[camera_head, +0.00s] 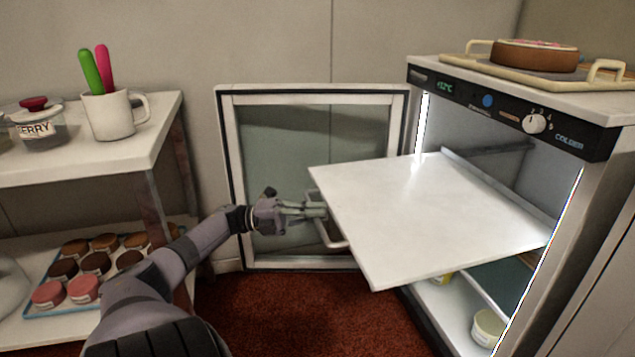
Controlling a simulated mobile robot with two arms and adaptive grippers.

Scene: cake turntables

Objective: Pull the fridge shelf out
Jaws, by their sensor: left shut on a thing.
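The fridge shelf (425,212) is a flat white panel. It sticks far out of the open fridge (508,112) to the left, and its right end is still between the fridge walls. My left gripper (314,211) is shut on this handle, beside the shelf's edge. The fingertips are partly hard to make out against the handle. My right gripper is not in view.
The fridge's glass door (262,150) stands open behind my left gripper. Jars (488,328) stand inside below the shelf. A tray (580,84) with a cake (535,55) is on top. A rack (60,160) with a mug (113,115) stands left. Red carpet (290,315) lies open below.

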